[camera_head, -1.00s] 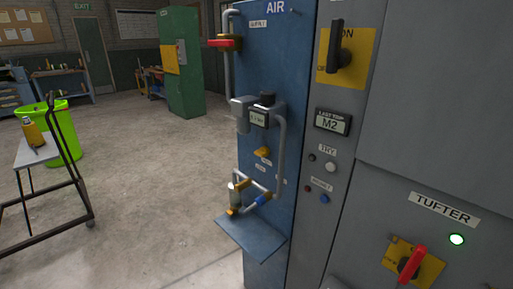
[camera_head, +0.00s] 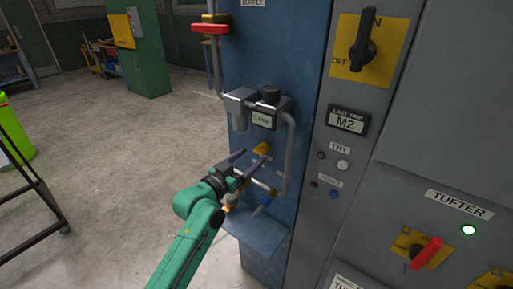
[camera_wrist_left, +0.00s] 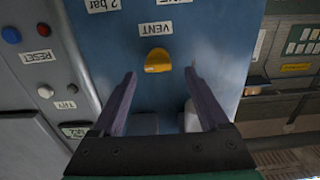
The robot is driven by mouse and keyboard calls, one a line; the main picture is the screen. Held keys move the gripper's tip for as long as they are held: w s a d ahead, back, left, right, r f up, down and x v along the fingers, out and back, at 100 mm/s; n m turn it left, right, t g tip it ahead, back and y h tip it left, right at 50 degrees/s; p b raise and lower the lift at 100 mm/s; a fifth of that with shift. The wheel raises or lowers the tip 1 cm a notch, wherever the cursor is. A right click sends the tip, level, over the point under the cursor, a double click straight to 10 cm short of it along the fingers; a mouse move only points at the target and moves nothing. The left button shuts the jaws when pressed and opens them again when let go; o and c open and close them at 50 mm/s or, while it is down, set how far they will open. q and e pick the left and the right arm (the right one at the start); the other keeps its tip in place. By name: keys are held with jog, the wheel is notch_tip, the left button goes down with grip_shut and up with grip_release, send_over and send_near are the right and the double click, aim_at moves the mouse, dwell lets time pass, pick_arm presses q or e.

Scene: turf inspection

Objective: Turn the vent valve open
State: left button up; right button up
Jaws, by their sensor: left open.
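The vent valve is a small yellow knob (camera_head: 261,148) on the blue air panel (camera_head: 307,60). In the left wrist view the same yellow knob (camera_wrist_left: 157,61) sits by a label reading VENT, upside down there. My left gripper (camera_head: 254,156) points at the panel, its two dark fingers apart. In the left wrist view the open fingers (camera_wrist_left: 160,73) lie to either side of the knob in the picture, with nothing between them. I cannot tell how far the tips are from it. My right gripper is not in view.
Grey pipes (camera_head: 290,155) run around a gauge block (camera_head: 262,118) above the knob. A red-handled supply valve (camera_head: 210,28) is higher. A switch cabinet (camera_head: 345,150) stands right. Open floor lies left.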

aim_at(258, 152)
pick_arm(q)
jog(key=x, duration=0.3)
jog(key=shift+r, duration=0.1)
jog(key=shift+w+d, duration=0.2)
jog(key=shift+d, duration=0.2)
jog(key=shift+a, duration=0.15)
jog(key=shift+c, duration=0.6)
jog(key=c, duration=0.5)
grip_shut()
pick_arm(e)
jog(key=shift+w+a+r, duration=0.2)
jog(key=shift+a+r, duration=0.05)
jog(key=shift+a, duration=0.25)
